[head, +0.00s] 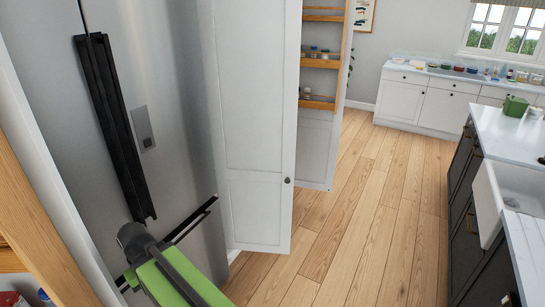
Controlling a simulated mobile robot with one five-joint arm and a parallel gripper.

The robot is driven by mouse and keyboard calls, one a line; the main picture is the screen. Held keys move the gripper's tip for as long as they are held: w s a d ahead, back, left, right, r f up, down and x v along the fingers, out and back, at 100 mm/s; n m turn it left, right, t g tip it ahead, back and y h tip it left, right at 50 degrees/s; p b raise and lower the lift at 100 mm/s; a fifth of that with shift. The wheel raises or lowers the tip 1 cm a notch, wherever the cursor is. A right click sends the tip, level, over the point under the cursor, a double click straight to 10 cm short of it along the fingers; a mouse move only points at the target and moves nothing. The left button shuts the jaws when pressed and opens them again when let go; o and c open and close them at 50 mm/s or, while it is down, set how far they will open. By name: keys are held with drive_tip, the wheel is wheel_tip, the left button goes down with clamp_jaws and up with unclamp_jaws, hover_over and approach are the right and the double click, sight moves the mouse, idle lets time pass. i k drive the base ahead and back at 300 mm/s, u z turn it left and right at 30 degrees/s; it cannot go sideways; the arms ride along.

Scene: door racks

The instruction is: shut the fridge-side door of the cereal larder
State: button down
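The fridge-side door (255,120) of the larder is a tall white panelled door just right of the steel fridge (165,60). It stands open, swung out into the room, with a small dark round knob (287,180) near its free edge. Behind it stands another white door (314,150) with wooden racks (319,62) of small jars on its inner side. The larder's inside is hidden behind the near door. My green and grey arm shows at the bottom, in front of the fridge and left of the door. My gripper is not visible.
The fridge has long black handles (115,125) and a lower black bar (190,222) close to my arm. A wooden-edged shelf unit (35,190) is at the left edge. Wooden floor (345,230) is free right of the door, up to a dark island with a white sink (490,205).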

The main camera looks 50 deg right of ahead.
sight(250, 49)
drive_tip(key=k, duration=1.2)
drive_tip(key=z, duration=0.4)
drive_tip(key=i, duration=0.65)
drive_tip(key=z, duration=0.4)
drive_tip(key=i, duration=1.55)
drive_tip(key=u, duration=0.6)
